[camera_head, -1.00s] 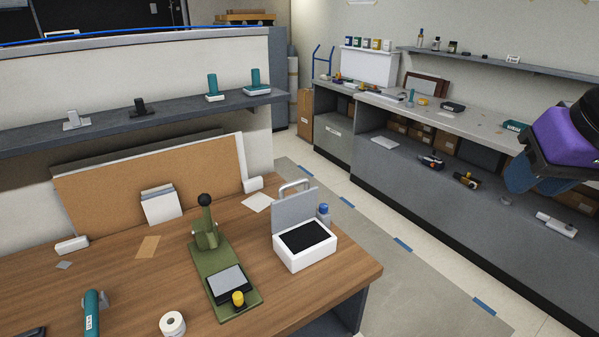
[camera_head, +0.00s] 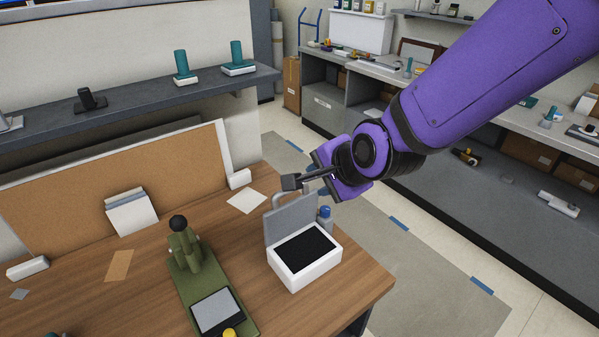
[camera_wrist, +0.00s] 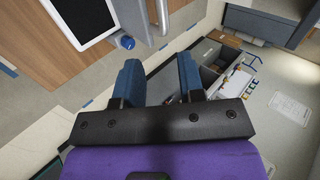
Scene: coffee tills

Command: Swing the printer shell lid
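The printer (camera_head: 302,272) is a white box with a dark top panel on the wooden table. Its grey shell lid (camera_head: 291,222) stands raised at the back, with a metal loop handle (camera_head: 277,198) on its upper edge. The wrist view shows the white printer body (camera_wrist: 112,37), the lid (camera_wrist: 133,18) and the handle bar (camera_wrist: 163,14) at the top. My gripper (camera_head: 296,182) is just above and beside the handle in the head view. In the wrist view its two blue fingers (camera_wrist: 159,76) are apart with nothing between them; the handle appears beyond them. Contact is not visible.
A blue-capped bottle (camera_head: 325,220) stands close behind the printer's right side. A green lever press (camera_head: 205,285) stands left of the printer. A corkboard (camera_head: 110,195) and a shelf (camera_head: 130,108) are behind. The table's right edge is near the printer.

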